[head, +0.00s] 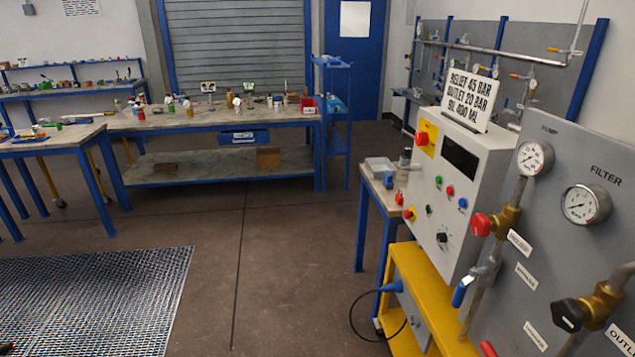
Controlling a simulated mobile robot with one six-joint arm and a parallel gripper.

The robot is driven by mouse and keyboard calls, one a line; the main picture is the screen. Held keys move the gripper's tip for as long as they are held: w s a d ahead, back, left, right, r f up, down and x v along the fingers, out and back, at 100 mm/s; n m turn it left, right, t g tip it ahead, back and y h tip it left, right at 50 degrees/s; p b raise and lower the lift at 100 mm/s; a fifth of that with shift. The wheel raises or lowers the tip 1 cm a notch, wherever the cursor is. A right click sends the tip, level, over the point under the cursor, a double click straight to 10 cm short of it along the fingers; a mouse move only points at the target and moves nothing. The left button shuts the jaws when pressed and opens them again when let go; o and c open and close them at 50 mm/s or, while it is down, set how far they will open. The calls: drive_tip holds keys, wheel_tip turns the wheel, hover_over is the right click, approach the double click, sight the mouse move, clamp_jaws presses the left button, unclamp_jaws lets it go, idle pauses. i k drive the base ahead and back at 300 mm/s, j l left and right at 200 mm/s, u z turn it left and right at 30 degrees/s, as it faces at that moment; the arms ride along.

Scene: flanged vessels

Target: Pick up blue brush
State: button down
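I cannot make out a blue brush for certain in the head view. Many small items stand on the long workbench (225,122) at the back, but they are too small to tell apart. The left table (70,136) also bears small items, some of them bluish, whose kind I cannot tell.
A control box (464,190) on a yellow stand (425,285) and a gauge panel (590,150) with valves fill the right. A dark cable (352,312) loops beside the stand. A floor grating (95,300) lies lower left. The middle floor (285,260) is clear.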

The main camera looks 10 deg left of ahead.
sight(388, 184)
drive_tip(key=i+j, duration=0.15)
drive_tip(key=i, duration=0.4)
drive_tip(key=i+j, duration=0.2)
drive_tip(key=i, duration=0.3)
drive_tip(key=i+j+z, duration=0.1)
drive_tip(key=i, duration=0.45)
drive_tip(key=i+j, duration=0.25)
drive_tip(key=i, duration=0.25)
drive_tip(key=i+j, duration=0.25)
drive_tip(key=i, duration=0.3)
drive_tip(key=i+j, duration=0.2)
drive_tip(key=i, duration=0.3)
drive_tip(key=i+j+z, duration=0.1)
drive_tip(key=i, duration=0.45)
drive_tip(key=j, duration=0.1)
